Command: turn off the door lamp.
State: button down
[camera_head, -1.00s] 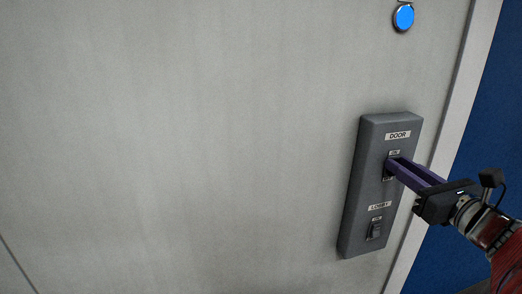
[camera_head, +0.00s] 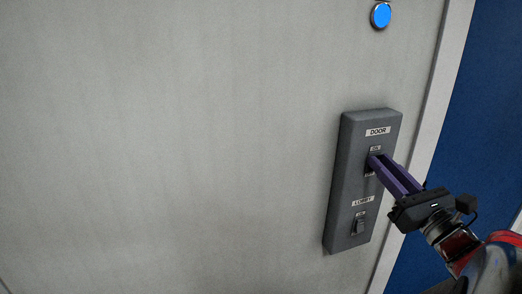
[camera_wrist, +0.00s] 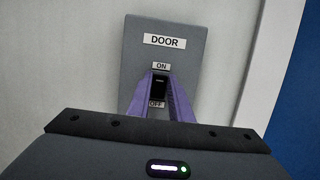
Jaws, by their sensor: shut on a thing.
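The grey switch panel (camera_head: 345,190) is mounted on a pale wall near its right edge. Its upper switch sits under a DOOR label (camera_head: 378,131), with ON above and OFF below it. In the wrist view the dark DOOR switch (camera_wrist: 159,86) shows between my two purple fingers. My gripper (camera_head: 373,162) reaches the DOOR switch from the right and is shut on it; the fingers partly hide it. A round blue lamp (camera_head: 381,15) is on the wall above the panel. It looks bright blue.
A second switch (camera_head: 359,226) sits below on the same panel, under a LOBBY label (camera_head: 363,201). A pale vertical frame edge and a blue wall (camera_head: 485,110) lie to the right. The wall left of the panel is bare.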

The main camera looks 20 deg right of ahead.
jog(key=shift+f+t, duration=0.2)
jog(key=shift+t, duration=0.5)
jog(key=c, duration=1.6)
grip_release()
jog(key=shift+s, duration=0.1)
